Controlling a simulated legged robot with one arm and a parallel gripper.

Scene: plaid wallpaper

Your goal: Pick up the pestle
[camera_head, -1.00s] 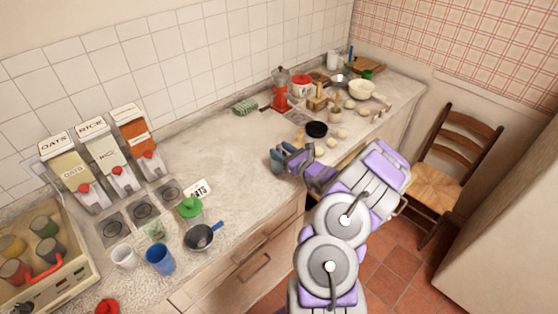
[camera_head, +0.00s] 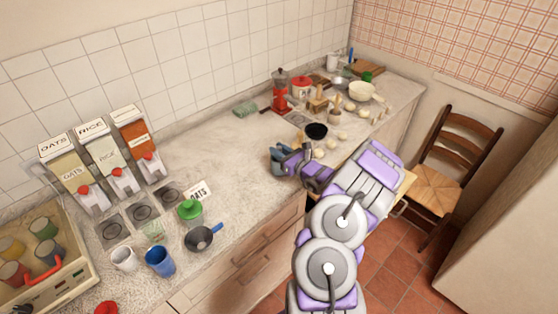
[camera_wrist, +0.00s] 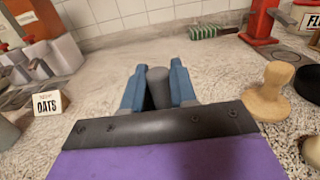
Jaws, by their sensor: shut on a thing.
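My gripper (camera_head: 281,159) is over the counter, left of the black bowl in the head view. In the wrist view its blue fingers (camera_wrist: 157,70) are closed around a dark grey rounded rod, the pestle (camera_wrist: 157,86). The pestle sits between the two fingers with its rounded end showing. Its lower part is hidden behind the gripper body. In the head view I cannot make out the pestle clearly at the fingers.
A wooden press (camera_wrist: 267,97) stands just right of the gripper. A black bowl (camera_head: 316,131) and several pale dough pieces lie beyond. An OATS card (camera_head: 196,192), a green-lidded jar (camera_head: 190,211) and a dark pan (camera_head: 200,238) are to the left. The counter's middle is clear.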

